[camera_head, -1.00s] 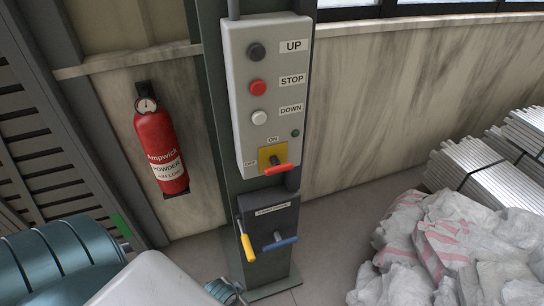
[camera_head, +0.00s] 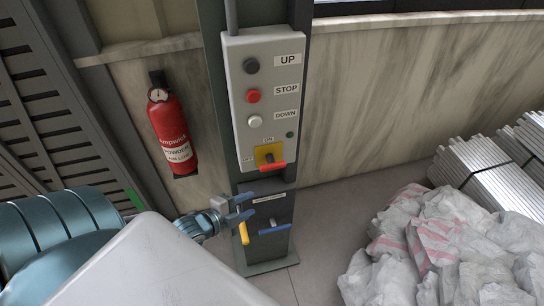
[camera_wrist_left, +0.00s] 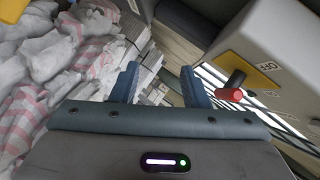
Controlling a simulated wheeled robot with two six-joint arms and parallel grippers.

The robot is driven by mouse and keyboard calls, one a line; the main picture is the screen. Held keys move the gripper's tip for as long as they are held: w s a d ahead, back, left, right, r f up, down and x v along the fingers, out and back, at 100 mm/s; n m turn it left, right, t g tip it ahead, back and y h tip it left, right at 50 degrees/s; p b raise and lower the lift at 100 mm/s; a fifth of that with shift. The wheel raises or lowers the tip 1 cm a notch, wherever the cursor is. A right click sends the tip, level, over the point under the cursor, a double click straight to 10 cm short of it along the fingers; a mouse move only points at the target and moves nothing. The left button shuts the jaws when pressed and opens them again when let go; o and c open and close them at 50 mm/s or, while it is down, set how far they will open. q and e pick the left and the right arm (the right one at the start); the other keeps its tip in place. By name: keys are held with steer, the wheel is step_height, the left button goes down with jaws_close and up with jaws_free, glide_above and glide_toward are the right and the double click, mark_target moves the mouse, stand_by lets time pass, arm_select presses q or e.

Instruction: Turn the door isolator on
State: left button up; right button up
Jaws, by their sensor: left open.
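The door isolator is a yellow plate (camera_head: 268,151) with a red handle (camera_head: 273,166), low on the grey control box (camera_head: 262,75). An ON label sits above the plate and an OFF label to its left. The red grip lies about level. My left gripper (camera_head: 252,206) is open and empty, below and left of the handle and apart from it, in front of the lower dark box. In the left wrist view its blue fingers (camera_wrist_left: 160,76) are spread, with the red handle (camera_wrist_left: 230,93) to their right and the yellow plate (camera_wrist_left: 268,40) beyond. My right gripper is not in view.
UP, STOP (camera_head: 253,95) and DOWN buttons are above the isolator. The dark box (camera_head: 274,216) below has a yellow lever (camera_head: 244,233) and a blue lever (camera_head: 277,229). A fire extinguisher (camera_head: 173,132) hangs left. White sacks (camera_head: 440,245) and metal bars (camera_head: 490,165) lie right.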

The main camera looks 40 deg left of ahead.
mark_target(267, 165)
arm_select(q)
step_height(267, 165, up, 9)
steer(key=w+a+m+t+h+p, duration=0.1)
steer(key=a+m+t+h, duration=0.1)
steer(key=m+t+h, duration=0.3)
steer(key=w+b, duration=0.2)
steer(key=b, duration=0.1)
steer(key=w+d+y+b, duration=0.1)
steer(key=w+b, duration=0.2)
steer(key=w+d+m+g+y+b, duration=0.1)
steer(key=w+b, duration=0.2)
steer(key=b, duration=0.1)
steer(key=shift+w+d+f, duration=0.2)
steer(key=shift+d, duration=0.05)
steer(key=shift+r+b+x, duration=0.2)
steer(key=shift+b+x, duration=0.75)
steer(key=shift+b, duration=0.2)
steer(key=shift+d, duration=0.1)
jaws_close()
